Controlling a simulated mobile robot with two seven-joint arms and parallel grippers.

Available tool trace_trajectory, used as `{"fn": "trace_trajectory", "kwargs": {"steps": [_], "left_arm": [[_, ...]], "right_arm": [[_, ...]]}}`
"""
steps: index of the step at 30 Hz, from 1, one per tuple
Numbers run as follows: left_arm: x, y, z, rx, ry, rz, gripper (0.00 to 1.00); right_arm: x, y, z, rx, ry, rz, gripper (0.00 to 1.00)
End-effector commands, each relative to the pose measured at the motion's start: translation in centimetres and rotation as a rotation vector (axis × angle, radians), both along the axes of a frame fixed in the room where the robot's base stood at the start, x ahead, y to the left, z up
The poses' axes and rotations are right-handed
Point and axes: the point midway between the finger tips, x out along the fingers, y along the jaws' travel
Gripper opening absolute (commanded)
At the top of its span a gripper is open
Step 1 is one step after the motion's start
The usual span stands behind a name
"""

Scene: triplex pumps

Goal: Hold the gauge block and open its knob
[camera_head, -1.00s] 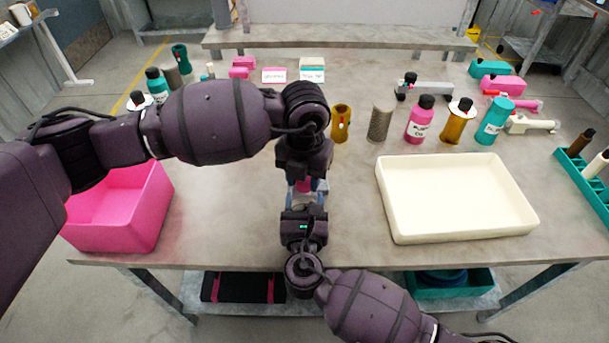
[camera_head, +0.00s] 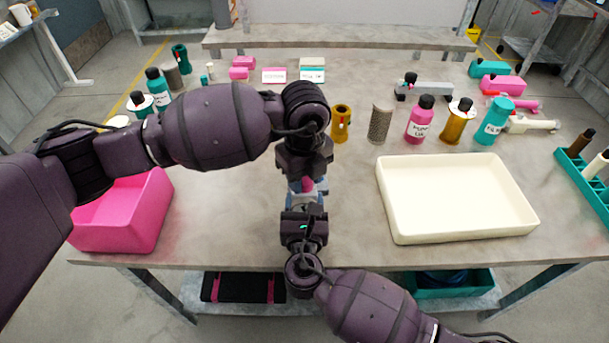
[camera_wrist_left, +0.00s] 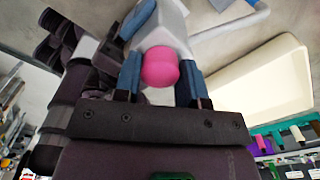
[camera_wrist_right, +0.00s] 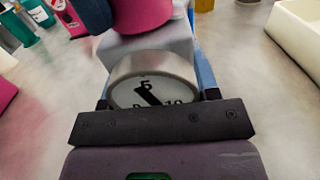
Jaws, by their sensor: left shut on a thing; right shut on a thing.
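The gauge block is a pale grey block with a round white dial (camera_wrist_right: 150,92) and a black needle, seen close in the right wrist view. My right gripper (camera_head: 304,203) is shut on the gauge block (camera_head: 305,199), one blue finger showing beside it. The block is held above the table's front part. Its pink knob (camera_wrist_left: 160,67) sits between the blue fingers of my left gripper (camera_wrist_left: 160,78), which is shut on it. The knob also shows large at the top of the right wrist view (camera_wrist_right: 140,14). My left gripper covers much of the block in the head view.
A cream tray (camera_head: 455,237) lies to the right and a pink bin (camera_head: 120,238) to the left. Bottles, cylinders and small blocks stand toward the back. The table (camera_head: 230,225) is bare around the grippers.

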Motion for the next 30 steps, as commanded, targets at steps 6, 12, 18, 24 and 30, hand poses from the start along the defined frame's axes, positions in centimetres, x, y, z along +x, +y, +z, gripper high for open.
{"fn": "trace_trajectory", "kwargs": {"steps": [6,12,18,24,30], "left_arm": [[0.06,-0.01,0.11,-0.002,-0.001,0.120,0.14],[0.09,0.00,0.12,-0.002,-0.003,0.181,0.14],[0.10,-0.01,0.13,-0.001,-0.003,0.203,0.14],[0.09,-0.01,0.14,-0.002,-0.003,0.205,0.14],[0.09,-0.01,0.13,-0.002,-0.003,0.204,0.45]], "right_arm": [[-0.03,-0.03,-0.06,-0.001,0.001,0.000,0.17],[-0.03,-0.03,-0.07,-0.001,0.001,0.000,0.17],[-0.04,-0.03,-0.07,-0.001,0.002,0.000,0.17],[-0.04,-0.03,-0.08,-0.001,0.002,0.000,0.17],[-0.04,-0.03,-0.08,-0.002,0.002,0.000,0.17]]}}
